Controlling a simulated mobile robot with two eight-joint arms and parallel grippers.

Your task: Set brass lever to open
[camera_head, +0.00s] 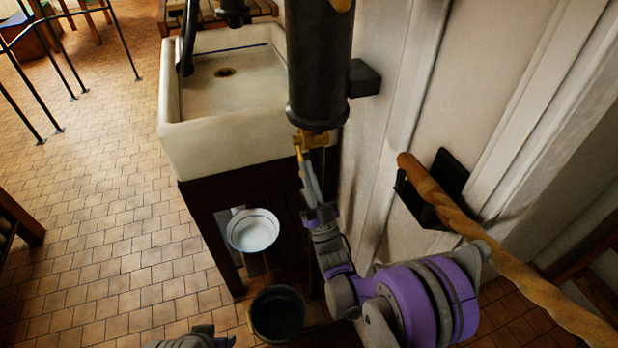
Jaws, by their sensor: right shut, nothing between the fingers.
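The brass lever (299,152) hangs from a brass valve (314,139) at the bottom of a black upright cylinder. The lever is a short, thin piece pointing downward, and its lower end is close to my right gripper. My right gripper (307,168) is shut and empty, with its fingers pointing up at the lever's lower end. I cannot tell whether they touch it. A small grey part of my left gripper (200,338) shows at the bottom edge; its fingers cannot be made out.
A white sink (177,140) on a dark stand is left of the cylinder (319,65). A white bowl (253,231) and a dark bucket (277,315) are below. A twisted wooden rail (500,265) crosses at right, by a panelled wall. Tiled floor at left is mostly clear.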

